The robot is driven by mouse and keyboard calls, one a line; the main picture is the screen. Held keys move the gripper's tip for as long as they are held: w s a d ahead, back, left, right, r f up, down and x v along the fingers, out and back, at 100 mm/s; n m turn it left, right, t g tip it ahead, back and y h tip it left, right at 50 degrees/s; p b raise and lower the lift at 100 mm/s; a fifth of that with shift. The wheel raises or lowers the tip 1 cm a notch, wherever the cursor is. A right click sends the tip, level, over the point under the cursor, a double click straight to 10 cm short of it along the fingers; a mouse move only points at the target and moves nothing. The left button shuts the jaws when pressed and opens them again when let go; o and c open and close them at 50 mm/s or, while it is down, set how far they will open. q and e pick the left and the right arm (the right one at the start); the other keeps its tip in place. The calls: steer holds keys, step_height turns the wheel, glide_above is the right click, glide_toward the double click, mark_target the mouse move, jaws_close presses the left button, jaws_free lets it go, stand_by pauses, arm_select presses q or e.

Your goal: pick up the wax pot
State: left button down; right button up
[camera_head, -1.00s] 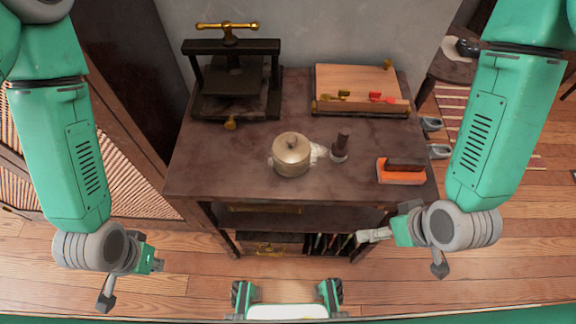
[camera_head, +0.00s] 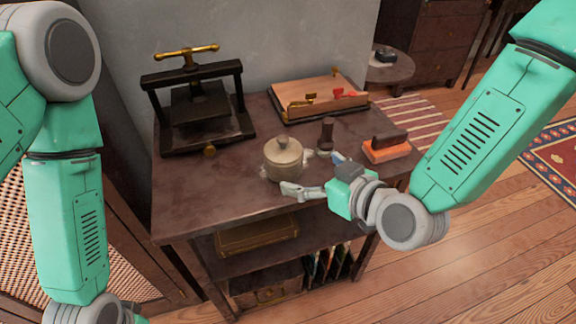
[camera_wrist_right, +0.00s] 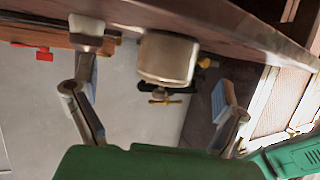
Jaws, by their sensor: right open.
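The wax pot (camera_head: 284,160), a dull brass lidded pot with a small knob, stands upright on the dark table. My right gripper (camera_head: 315,174) is open and empty, at the pot's front right. One finger lies in front of the pot and the other to its right, near the stamp. In the right wrist view the pot (camera_wrist_right: 168,58) appears upside down beyond the open fingers of the right gripper (camera_wrist_right: 155,88), with no finger visibly touching it. My left arm shows at the left edge, but its gripper is cut off below the picture.
The dark table (camera_head: 200,200) also bears a black press (camera_head: 200,105) at back left, a wooden board (camera_head: 318,97) at back right, a dark-handled stamp (camera_head: 326,135) right of the pot, and an orange block (camera_head: 387,150). The table's front left is clear.

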mark_target(283, 165)
steer(key=x, duration=0.2)
steer(key=a+b+x, duration=0.1)
steer(key=x, duration=0.2)
steer(key=s+x, duration=0.1)
steer(key=x, duration=0.2)
steer(key=shift+a+r+b, duration=0.1)
steer(key=shift+a+b, duration=0.1)
steer(key=shift+b, duration=0.1)
steer(key=shift+w+d, duration=0.15)
steer(key=shift+w, duration=0.1)
steer(key=shift+d, duration=0.25)
steer(key=shift+c, duration=0.5)
steer(key=shift+a, duration=0.35)
steer(key=c, duration=1.4)
arm_select(q)
steer(key=shift+a+f, duration=0.3)
steer(key=shift+f, duration=0.25)
steer(key=shift+a+f, duration=0.25)
steer(key=shift+f, duration=0.25)
arm_select(e)
steer(key=shift+a, duration=0.2)
steer(key=shift+c, duration=1)
